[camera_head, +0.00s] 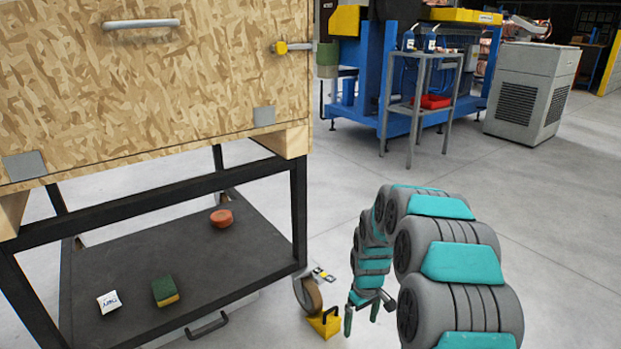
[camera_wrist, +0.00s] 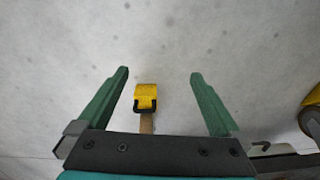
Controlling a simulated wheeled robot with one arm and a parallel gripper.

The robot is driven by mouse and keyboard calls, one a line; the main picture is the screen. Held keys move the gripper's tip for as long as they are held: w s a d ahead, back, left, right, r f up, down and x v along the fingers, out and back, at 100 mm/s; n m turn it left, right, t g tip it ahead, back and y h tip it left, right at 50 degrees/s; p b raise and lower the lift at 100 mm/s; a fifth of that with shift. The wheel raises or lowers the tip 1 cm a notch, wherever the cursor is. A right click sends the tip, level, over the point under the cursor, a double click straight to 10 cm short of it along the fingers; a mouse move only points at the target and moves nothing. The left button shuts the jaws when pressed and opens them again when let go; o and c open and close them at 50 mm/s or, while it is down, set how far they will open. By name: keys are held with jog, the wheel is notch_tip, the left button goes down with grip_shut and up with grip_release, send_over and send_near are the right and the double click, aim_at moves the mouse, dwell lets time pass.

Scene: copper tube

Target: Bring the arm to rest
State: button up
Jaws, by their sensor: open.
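My gripper (camera_head: 368,318) hangs low over the floor, fingers pointing down, just right of the cart's caster wheel (camera_head: 308,295). In the wrist view its two green fingers (camera_wrist: 158,75) are spread apart with nothing gripped. My grey and teal arm curves down the right side of the head view. A yellow piece with a black part and a brown stub (camera_wrist: 146,92) shows between the fingers in the wrist view; it looks to be beyond the fingers, and I cannot tell its exact distance.
A chipboard-fronted cart (camera_head: 170,80) stands at left. Its dark lower shelf (camera_head: 150,235) holds a sponge (camera_head: 165,290), a small white packet (camera_head: 109,302) and a reddish round piece (camera_head: 221,217). A yellow block (camera_head: 325,322) sits by the caster. Open floor (camera_head: 560,200) lies right.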

jog(key=s+r+m+p, duration=0.1)
jog(key=s+r+p, duration=0.1)
jog(key=s+r, duration=0.75)
jog(key=s+r+m+p, duration=0.2)
jog(key=s+r, duration=0.5)
jog(key=r, duration=0.5)
jog(key=s+r+m+p, duration=0.1)
jog(key=s+r, duration=0.2)
jog(key=s, duration=0.4)
jog(key=s+d+r+m+g+p, duration=0.1)
jog(key=s+r, duration=0.3)
jog(key=s, duration=0.4)
jog(key=s+r+m+p, duration=0.1)
jog(key=s+r+p, duration=0.1)
jog(key=s, duration=0.5)
jog(key=shift+s+d+r+p, duration=0.15)
jog(key=shift+s+r+p, duration=0.15)
jog(key=shift+r, duration=0.55)
